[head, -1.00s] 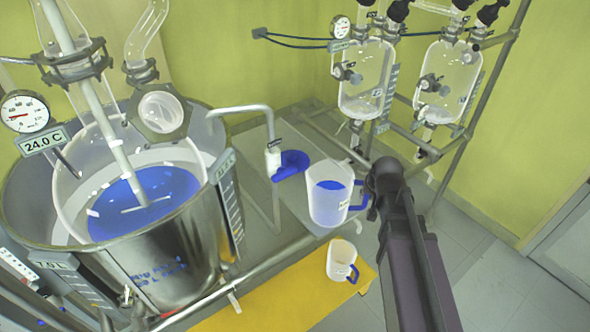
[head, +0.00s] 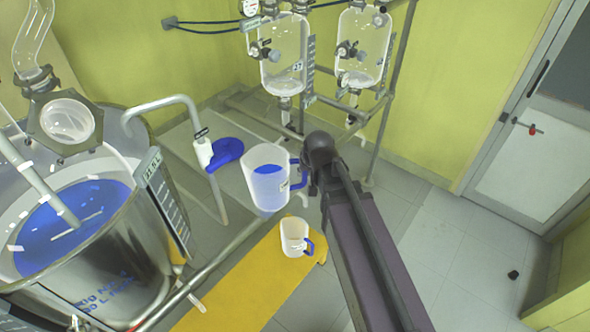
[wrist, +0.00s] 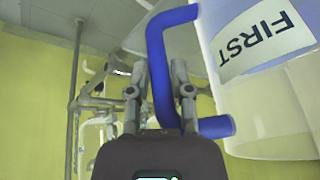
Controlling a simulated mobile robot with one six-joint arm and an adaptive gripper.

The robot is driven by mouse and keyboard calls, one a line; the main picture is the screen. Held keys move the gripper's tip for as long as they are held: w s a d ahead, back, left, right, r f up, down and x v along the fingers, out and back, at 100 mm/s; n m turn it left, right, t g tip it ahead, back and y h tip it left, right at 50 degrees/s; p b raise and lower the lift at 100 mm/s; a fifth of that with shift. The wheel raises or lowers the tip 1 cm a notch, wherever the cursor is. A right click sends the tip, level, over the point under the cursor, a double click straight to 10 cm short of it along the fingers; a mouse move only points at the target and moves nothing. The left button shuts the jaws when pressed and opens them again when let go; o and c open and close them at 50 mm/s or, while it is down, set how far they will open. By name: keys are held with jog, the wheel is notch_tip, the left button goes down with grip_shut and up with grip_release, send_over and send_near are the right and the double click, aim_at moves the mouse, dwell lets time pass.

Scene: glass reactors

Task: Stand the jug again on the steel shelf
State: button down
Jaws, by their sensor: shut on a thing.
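The jug (head: 268,190) is a clear, pale vessel with blue liquid in it and a blue handle. It looks about upright in the head view. My gripper (head: 301,174) is shut on the handle from the right. In the wrist view, my gripper's fingers (wrist: 155,85) lie on both sides of the blue handle, and the jug (wrist: 265,110) shows a white label reading FIRST. The jug appears held in the air. A grey, flat surface (head: 182,152) shows behind the spout; I cannot tell whether it is the steel shelf.
A second, smaller jug (head: 293,235) stands on a yellow platform (head: 235,285). A white spout with a blue part (head: 227,151) is close left of the held jug. A big steel vessel (head: 125,260) fills the left. Glass reactors (head: 284,55) hang behind. Floor is open at right.

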jog(key=w+a+f+b, duration=0.1)
jog(key=w+a, duration=0.2)
jog(key=w, duration=1)
jog(key=shift+w+f, duration=0.15)
jog(key=shift+w, duration=0.1)
jog(key=shift+w+a, duration=0.1)
jog(key=shift+b+x, duration=1.85)
jog(key=shift+b, duration=0.1)
jog(key=shift+f, duration=0.1)
jog(key=c, duration=0.5)
grip_release()
jog(key=shift+c, duration=0.2)
jog(key=shift+s+d, duration=0.25)
jog(key=shift+s, duration=0.05)
jog(key=p+v, duration=1.1)
jog(key=v, duration=0.1)
